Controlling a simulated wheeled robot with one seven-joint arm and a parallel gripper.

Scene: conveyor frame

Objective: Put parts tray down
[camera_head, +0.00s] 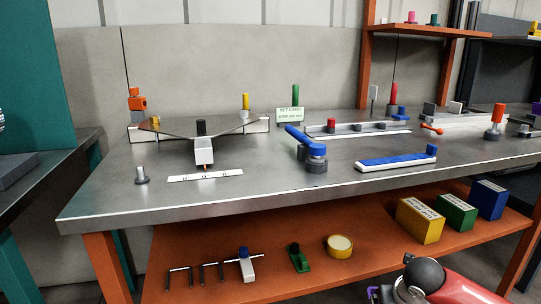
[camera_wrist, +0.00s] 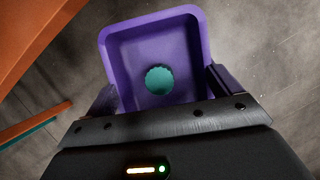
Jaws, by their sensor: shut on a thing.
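The parts tray (camera_wrist: 148,27) is a purple, square tray with raised walls and rounded corners. A teal round part with a toothed edge (camera_wrist: 159,80) lies in its middle. My gripper (camera_wrist: 163,90) is shut on the tray, with a dark finger at its left and right sides in the wrist view. The near end of the tray is hidden behind my gripper body. In the head view my arm is at the bottom right, and only a sliver of purple tray (camera_head: 373,292) shows beside it. The tray is in front of the bench, held over the floor.
A grey metal bench top (camera_head: 250,180) carries fixtures, clamps and a blue-topped bar (camera_head: 397,158). The orange lower shelf (camera_head: 200,262) holds tools, a yellow tape roll (camera_head: 339,246) and yellow, green and blue boxes (camera_head: 421,221).

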